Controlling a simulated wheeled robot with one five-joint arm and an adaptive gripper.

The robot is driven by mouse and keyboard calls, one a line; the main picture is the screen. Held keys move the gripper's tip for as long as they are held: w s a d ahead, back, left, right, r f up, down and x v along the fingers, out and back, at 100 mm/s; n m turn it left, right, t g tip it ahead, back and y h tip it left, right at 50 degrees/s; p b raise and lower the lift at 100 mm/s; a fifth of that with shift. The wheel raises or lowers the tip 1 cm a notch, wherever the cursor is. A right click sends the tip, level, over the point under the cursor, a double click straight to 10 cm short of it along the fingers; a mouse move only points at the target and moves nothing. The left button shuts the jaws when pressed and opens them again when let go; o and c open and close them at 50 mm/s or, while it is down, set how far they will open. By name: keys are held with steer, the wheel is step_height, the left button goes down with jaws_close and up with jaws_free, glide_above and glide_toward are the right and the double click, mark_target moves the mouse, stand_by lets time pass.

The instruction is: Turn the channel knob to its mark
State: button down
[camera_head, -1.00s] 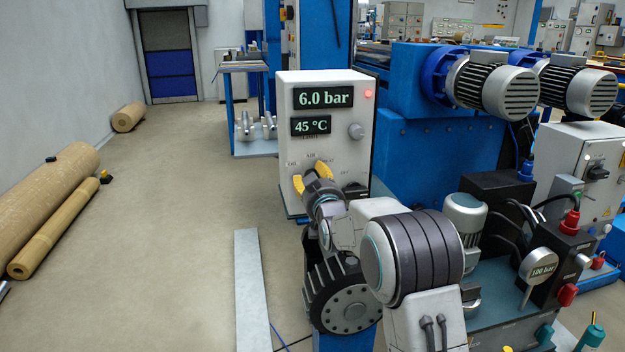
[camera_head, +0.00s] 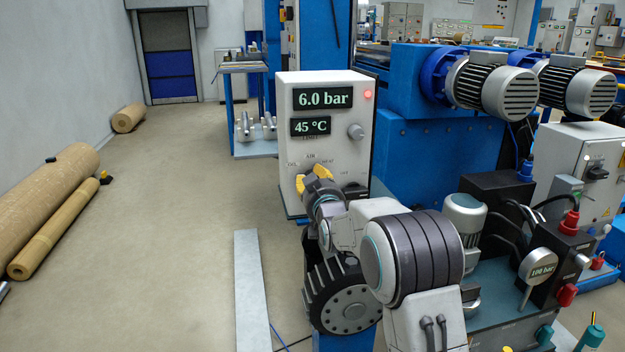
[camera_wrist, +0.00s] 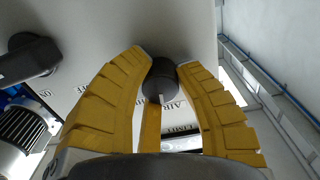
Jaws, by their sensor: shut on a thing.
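The channel knob (camera_wrist: 160,82) is small, round and black with a white pointer line. In the wrist view it sits between the yellow fingertips of my gripper (camera_wrist: 162,62). The pointer line faces down in that picture, close to the AIR lettering. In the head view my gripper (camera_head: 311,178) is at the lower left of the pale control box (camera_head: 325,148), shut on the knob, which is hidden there. Small labels, AIR and HEAT among them, arc above the fingers.
A black ON/OFF switch (camera_wrist: 33,58) is close beside the gripper; it also shows at the box's lower right (camera_head: 355,191). A grey knob (camera_head: 356,131) sits above, beside displays reading 6.0 bar (camera_head: 323,98) and 45 °C (camera_head: 310,126). A red lamp (camera_head: 368,94) is lit.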

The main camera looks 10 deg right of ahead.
steer(key=shift+f+m, duration=0.15)
steer(key=shift+m, duration=0.15)
steer(key=m, duration=0.3)
steer(key=shift+m, duration=0.3)
steer(key=shift+a+m, duration=0.1)
steer(key=shift+m, duration=1.4)
steer(key=c, duration=0.9)
jaws_free()
steer(key=shift+o, duration=0.2)
steer(key=s, duration=1.2)
